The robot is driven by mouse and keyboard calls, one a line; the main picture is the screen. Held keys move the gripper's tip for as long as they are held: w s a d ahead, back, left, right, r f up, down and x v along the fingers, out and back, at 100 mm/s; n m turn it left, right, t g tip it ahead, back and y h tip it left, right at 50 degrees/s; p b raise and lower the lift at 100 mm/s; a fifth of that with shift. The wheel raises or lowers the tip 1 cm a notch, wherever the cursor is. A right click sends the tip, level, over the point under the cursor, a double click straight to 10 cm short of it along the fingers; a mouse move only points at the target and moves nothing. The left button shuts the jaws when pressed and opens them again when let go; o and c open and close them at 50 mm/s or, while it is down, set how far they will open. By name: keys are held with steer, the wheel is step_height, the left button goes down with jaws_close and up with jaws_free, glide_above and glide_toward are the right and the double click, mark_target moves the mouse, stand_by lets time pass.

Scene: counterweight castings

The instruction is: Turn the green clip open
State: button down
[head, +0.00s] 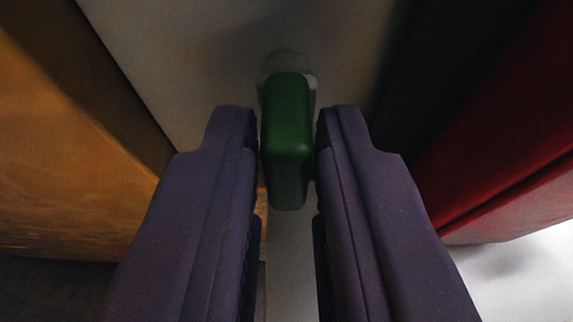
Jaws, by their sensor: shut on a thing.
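The green clip (288,115) is a small rounded block, upright in the picture, in the middle of the head view. Its upper end lies against a pale round mount (287,62) on a grey-white panel (235,35). My gripper (287,150) has its two purple fingers on either side of the clip's lower part and is shut on it. The inner finger faces and the clip's sides between them are partly hidden.
An orange-brown block (70,130) stands close on the left. A red block (515,140) stands on the right, beside a dark gap (425,80). A bright pale surface (525,280) shows at the lower right.

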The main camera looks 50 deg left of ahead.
steer(key=c, duration=1.2)
jaws_free()
steer(key=shift+o, duration=0.2)
steer(key=p+v, duration=0.3)
steer(key=v, duration=0.4)
steer(key=shift+s+d+r, duration=0.15)
steer(key=shift+s+d, duration=0.05)
steer(key=shift+d, duration=0.15)
